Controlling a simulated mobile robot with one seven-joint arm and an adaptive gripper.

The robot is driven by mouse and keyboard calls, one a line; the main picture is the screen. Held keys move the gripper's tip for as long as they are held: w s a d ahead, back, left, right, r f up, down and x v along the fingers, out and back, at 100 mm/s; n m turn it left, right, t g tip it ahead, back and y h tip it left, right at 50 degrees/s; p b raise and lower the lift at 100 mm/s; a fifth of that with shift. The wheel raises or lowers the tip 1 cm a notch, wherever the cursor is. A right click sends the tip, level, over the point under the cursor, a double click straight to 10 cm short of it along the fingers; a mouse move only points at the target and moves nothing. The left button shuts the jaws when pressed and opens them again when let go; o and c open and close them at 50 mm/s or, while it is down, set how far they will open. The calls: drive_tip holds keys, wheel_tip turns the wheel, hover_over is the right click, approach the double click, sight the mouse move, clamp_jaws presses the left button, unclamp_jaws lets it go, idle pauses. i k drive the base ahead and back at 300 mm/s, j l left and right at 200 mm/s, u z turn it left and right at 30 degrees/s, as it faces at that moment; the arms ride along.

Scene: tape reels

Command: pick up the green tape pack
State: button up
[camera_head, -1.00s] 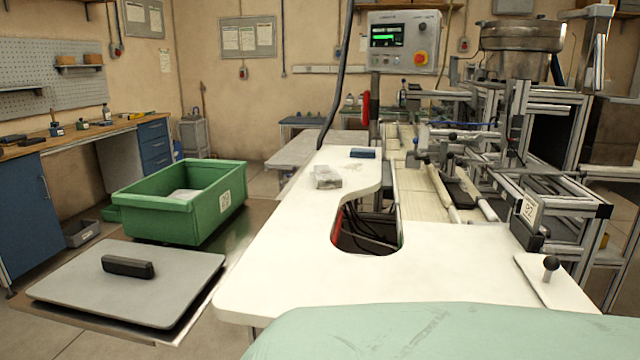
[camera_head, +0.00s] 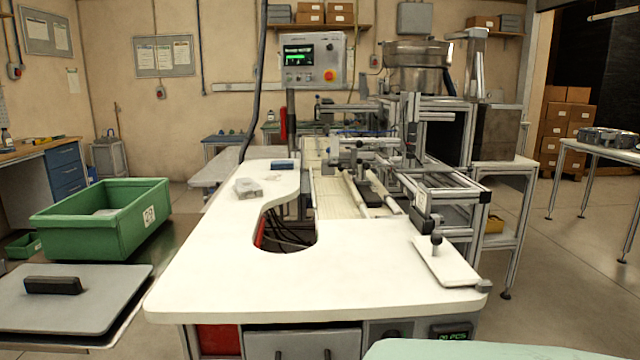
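I see no pack that I can clearly tell is the green tape pack. A clear greyish pack (camera_head: 248,188) lies on the white worktop (camera_head: 215,275), left of its cut-out. A small blue block (camera_head: 283,165) lies behind it on the worktop. A green crate (camera_head: 105,232) stands left of the worktop, with something pale (camera_head: 104,212) inside; its wall hides part of the contents. My gripper is not in view.
A grey lid (camera_head: 75,300) with a black handle is at the front left. A machine frame (camera_head: 430,185) with a bowl feeder (camera_head: 415,65) stands behind and right of the worktop. A table (camera_head: 600,148) is at the far right. Floor is clear at right.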

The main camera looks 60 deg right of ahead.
sight(245, 188)
drive_tip(key=z, duration=1.55)
